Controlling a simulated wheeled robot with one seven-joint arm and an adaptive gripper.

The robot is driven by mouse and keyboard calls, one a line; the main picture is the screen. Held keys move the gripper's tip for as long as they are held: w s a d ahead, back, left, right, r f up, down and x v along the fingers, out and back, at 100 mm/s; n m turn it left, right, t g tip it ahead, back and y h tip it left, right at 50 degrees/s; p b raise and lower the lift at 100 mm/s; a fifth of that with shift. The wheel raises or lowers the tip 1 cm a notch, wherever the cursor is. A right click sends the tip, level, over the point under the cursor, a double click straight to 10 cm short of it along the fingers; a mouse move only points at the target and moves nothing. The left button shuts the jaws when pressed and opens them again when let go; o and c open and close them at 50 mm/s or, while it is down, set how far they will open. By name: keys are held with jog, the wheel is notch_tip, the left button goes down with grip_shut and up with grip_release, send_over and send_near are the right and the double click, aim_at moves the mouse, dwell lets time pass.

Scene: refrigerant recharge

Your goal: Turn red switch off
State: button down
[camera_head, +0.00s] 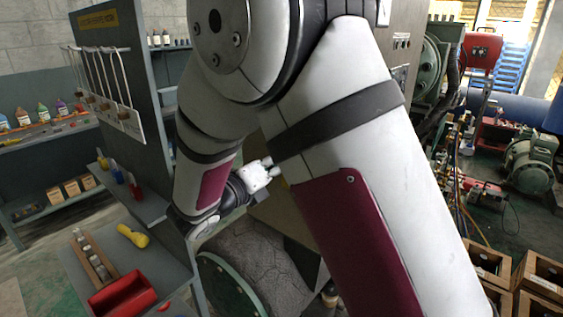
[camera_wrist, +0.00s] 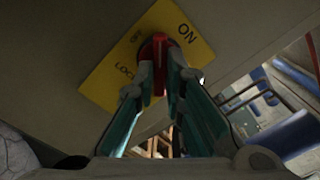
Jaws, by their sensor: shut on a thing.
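The red switch (camera_wrist: 153,48) sits on a yellow plate (camera_wrist: 106,85) on a grey panel in the wrist view. The plate reads "ON" at its upper right, "OFF" at its top left and "LOCK" at lower left. My gripper (camera_wrist: 160,82) is shut on the red switch handle, with one fingertip on each side. The fingers hide part of the switch. In the head view my gripper (camera_head: 270,172) is partly hidden behind my arm, and the switch cannot be seen there.
A shelf unit with bottles (camera_head: 43,113) stands at the left. A red bin (camera_head: 122,294) and a yellow flashlight (camera_head: 132,236) lie on the lower left bench. Green machinery (camera_head: 530,165) and wooden crates (camera_head: 540,275) stand at the right.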

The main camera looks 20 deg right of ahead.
jog(key=shift+a+r+n+p, duration=0.15)
jog(key=shift+n+p, duration=0.65)
jog(key=shift+n, duration=1.3)
jog(key=n, duration=0.3)
jog(key=shift+p, duration=0.4)
jog(key=c, duration=2)
grip_release()
jog(key=shift+n, duration=0.3)
jog(key=shift+c, duration=0.2)
jog(key=shift+o, duration=1.4)
jog(key=p+v, duration=0.1)
jog(key=v, duration=0.8)
jog(key=shift+p, duration=0.35)
